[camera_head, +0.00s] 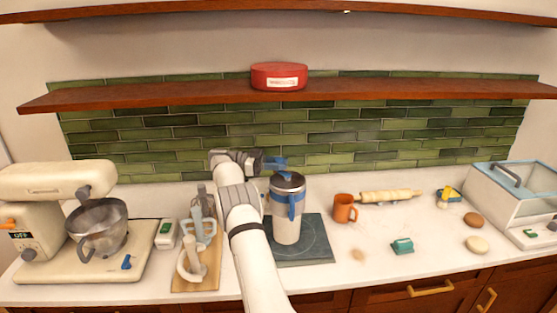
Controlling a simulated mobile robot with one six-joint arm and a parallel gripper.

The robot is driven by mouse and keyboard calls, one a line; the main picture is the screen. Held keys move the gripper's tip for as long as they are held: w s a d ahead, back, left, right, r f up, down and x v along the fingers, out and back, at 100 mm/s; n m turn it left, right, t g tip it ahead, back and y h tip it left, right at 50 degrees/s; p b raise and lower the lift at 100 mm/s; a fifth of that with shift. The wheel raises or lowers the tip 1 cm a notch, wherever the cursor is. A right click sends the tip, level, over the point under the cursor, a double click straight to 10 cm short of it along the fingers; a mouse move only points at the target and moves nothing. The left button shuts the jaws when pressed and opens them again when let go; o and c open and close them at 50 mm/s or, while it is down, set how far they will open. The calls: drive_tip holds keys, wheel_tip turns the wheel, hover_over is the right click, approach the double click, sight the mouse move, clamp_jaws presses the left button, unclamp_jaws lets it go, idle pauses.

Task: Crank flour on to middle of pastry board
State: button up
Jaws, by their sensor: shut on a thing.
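A white canister (286,226) with a metal top and a blue side handle (297,204) stands upright, over or on a dark square board (318,247). It looks like the flour sifter; whether its base touches the board is hard to tell. My gripper (275,163) is at the canister's top, shut on a small blue part there that looks like its crank. The fingertips are small and partly merge with the blue part. My arm hides the board's left side. No flour is clearly visible on the board.
A mixer with a metal bowl (98,232) and a wooden board (208,278) with tools stand left. An orange mug (343,208), rolling pin (390,196), teal item (402,246) and glass-lidded appliance (520,190) are right. A shelf (180,97) with a red tin (279,77) hangs above.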

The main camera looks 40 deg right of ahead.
drive_tip(key=shift+d+f, duration=0.1)
drive_tip(key=shift+f, duration=0.05)
idle(0.4)
drive_tip(key=o, duration=0.9)
drive_tip(key=shift+s, duration=0.1)
drive_tip(key=shift+o, duration=0.2)
